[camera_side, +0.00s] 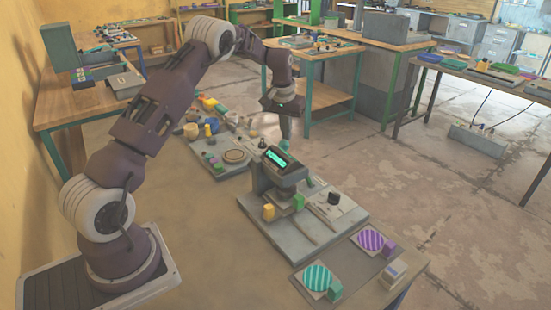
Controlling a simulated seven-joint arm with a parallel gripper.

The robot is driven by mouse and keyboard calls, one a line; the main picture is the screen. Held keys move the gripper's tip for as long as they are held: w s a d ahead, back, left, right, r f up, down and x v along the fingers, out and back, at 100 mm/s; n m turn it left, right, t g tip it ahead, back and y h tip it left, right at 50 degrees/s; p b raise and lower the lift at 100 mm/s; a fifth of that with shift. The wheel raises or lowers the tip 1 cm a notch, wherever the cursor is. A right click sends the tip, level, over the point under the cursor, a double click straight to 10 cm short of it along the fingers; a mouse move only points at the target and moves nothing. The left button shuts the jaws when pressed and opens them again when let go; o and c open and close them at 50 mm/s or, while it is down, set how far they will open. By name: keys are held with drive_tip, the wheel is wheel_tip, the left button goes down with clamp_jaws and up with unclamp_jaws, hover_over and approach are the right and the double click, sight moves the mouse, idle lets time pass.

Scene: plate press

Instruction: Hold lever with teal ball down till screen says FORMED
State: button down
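The press (283,178) stands on a grey base plate (282,235) at the middle of the side view. Its tilted dark screen (278,157) shows teal marks, too small to read. A yellow piece (268,212), a green piece (298,202) and a black knob (334,198) are on or near the press base. My gripper (285,128) points down above and behind the press, apparently apart from it. Its fingers are too small and blurred to judge.
A teal-striped disc (318,278) with a teal block (335,290) and a purple-striped disc (370,239) with a purple block (389,249) lie at the front right. Another board (217,160) with several small parts lies left of the press. Bare tabletop (205,240) is free at front left.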

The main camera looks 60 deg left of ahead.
drive_tip(key=w+a+v, duration=0.1)
drive_tip(key=v, duration=0.7)
drive_tip(key=shift+w+r, duration=0.2)
drive_tip(key=shift+r, duration=0.3)
drive_tip(key=shift+d, duration=0.15)
drive_tip(key=s+d+r+m+t+h, duration=0.1)
drive_tip(key=s+d+r+m+t, duration=0.15)
drive_tip(key=s+d+r, duration=1.4)
drive_tip(key=s+d+f+m, duration=0.1)
drive_tip(key=s+d+f, duration=0.2)
drive_tip(key=s, duration=0.7)
drive_tip(key=s+d+f+m+t, duration=0.1)
drive_tip(key=s+d+f, duration=0.3)
drive_tip(key=s, duration=0.7)
drive_tip(key=d+m, duration=0.1)
drive_tip(key=d, duration=0.1)
drive_tip(key=shift+d+f, duration=0.2)
drive_tip(key=shift+d, duration=0.15)
